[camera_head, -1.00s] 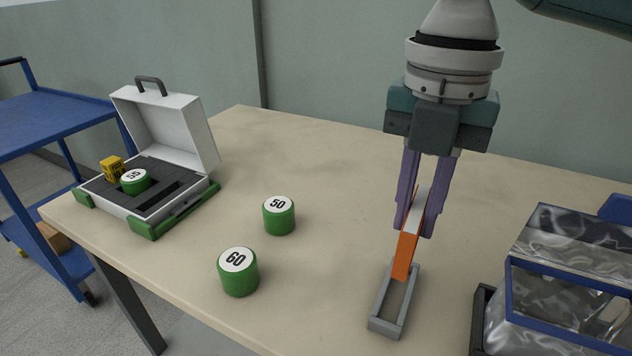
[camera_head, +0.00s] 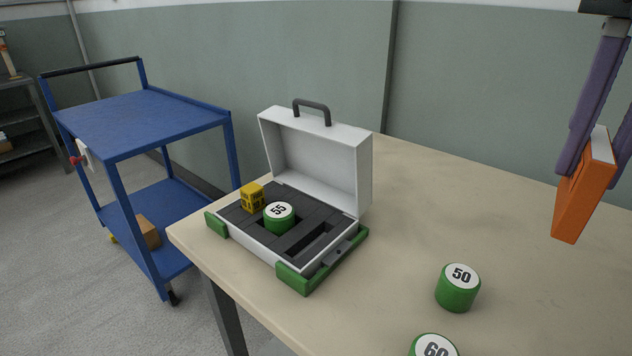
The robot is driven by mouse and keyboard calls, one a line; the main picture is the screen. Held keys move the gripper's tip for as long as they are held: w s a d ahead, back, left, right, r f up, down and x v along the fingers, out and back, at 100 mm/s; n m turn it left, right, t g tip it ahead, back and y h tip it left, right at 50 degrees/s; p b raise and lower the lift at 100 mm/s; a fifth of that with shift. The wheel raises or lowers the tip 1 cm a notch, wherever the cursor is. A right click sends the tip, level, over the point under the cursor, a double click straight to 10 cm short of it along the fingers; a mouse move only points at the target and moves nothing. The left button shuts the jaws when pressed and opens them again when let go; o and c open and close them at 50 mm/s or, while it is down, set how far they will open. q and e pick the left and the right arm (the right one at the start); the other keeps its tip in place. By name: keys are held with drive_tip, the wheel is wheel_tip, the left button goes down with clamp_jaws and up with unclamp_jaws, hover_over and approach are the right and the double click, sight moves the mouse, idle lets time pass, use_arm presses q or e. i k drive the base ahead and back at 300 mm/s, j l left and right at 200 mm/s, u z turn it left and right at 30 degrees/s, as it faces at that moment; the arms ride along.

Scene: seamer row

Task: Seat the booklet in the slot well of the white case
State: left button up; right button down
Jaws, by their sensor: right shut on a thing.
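The white case (camera_head: 362,178) stands open on the table, its lid raised at the back. Its dark foam insert holds a green cylinder marked 55 (camera_head: 280,218) and a yellow block (camera_head: 252,197). The long slot well (camera_head: 309,243) near the front right of the insert is empty. My right gripper (camera_head: 596,165) is at the right edge of the view, shut on the orange booklet (camera_head: 582,207) with white page edges. The booklet hangs upright, slightly tilted, above the table and well to the right of the case. My left gripper is out of view.
A blue cart (camera_head: 150,122) stands left of the table. The table behind the cylinders is clear.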

sight(319, 228)
drive_tip(key=i+j+z, duration=0.1)
drive_tip(key=j, duration=0.25)
drive_tip(key=i+j+z, duration=0.1)
drive_tip(key=i+j, duration=0.15)
drive_tip(key=i+j+z, duration=0.1)
drive_tip(key=j, duration=0.35)
drive_tip(key=i+j+z, duration=0.1)
drive_tip(key=j, duration=0.3)
drive_tip(key=i, duration=0.1)
